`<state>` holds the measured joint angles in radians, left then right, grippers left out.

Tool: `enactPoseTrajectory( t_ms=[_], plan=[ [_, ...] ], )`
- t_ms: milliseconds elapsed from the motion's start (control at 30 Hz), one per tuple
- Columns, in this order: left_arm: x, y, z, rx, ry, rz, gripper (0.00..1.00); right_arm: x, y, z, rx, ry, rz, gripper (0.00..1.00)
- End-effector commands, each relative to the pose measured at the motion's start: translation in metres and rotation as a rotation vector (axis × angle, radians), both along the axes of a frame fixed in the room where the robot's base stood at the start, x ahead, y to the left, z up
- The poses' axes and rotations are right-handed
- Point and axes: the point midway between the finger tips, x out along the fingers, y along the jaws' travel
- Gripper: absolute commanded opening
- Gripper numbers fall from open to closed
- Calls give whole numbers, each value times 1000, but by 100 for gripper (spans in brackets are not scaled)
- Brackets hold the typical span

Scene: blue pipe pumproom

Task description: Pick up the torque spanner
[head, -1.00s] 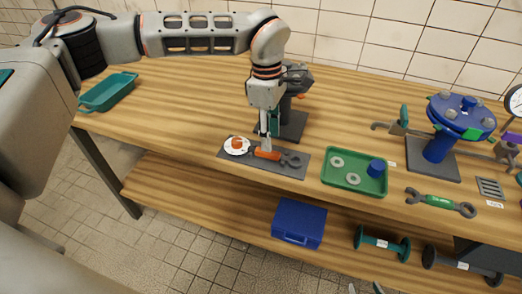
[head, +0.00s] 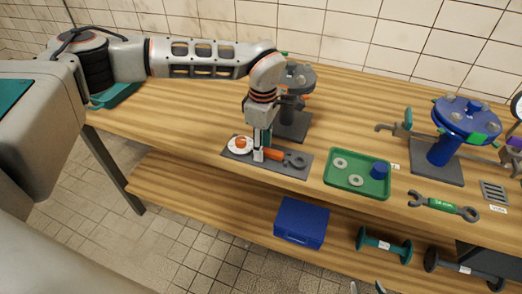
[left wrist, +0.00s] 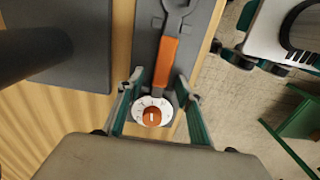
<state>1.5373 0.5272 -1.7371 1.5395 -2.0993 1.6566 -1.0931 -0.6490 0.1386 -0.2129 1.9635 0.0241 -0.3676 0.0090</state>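The torque spanner (head: 274,155) has an orange handle, a grey jaw end and a round white dial with an orange knob. It lies on a dark grey mat (head: 297,174). The spanner also shows in the left wrist view (left wrist: 166,62). My left gripper (head: 261,158) points down over the spanner between dial and handle. In the left wrist view its two fingers (left wrist: 158,95) stand apart, one on each side of the spanner, with gaps visible. How low the fingertips reach is hard to tell. Two grey tips at the bottom edge appear to be my right gripper (head: 366,288), apart and empty.
A grey flanged stand (head: 290,125) is close behind the left gripper. A green tray (head: 331,180) with washers and a blue part lies right of the mat. Further right are a green spanner (head: 440,206) and a blue flange stand (head: 440,150). A teal tray (head: 118,95) is at left.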

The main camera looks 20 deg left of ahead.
Motion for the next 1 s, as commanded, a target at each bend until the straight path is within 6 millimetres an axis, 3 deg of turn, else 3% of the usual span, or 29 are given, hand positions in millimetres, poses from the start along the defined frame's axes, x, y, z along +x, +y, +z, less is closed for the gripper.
enactPoseTrajectory(
  t_ms=[133, 300, 767, 1000],
  plan=[
    [0, 0, 0, 0, 0, 0, 36, 0, 0, -1, 0, 1, 0, 40],
    [0, 0, 0, 0, 0, 0, 0, -1, 0, -1, -1, 3, 0, 40],
    [1, 0, 7, -1, -3, 0, 0, -1, 0, -2, -1, 3, 0, 40],
    [2, 0, 38, -1, -6, 0, 0, -1, 0, -2, -1, 3, 0, 40]
  ],
)
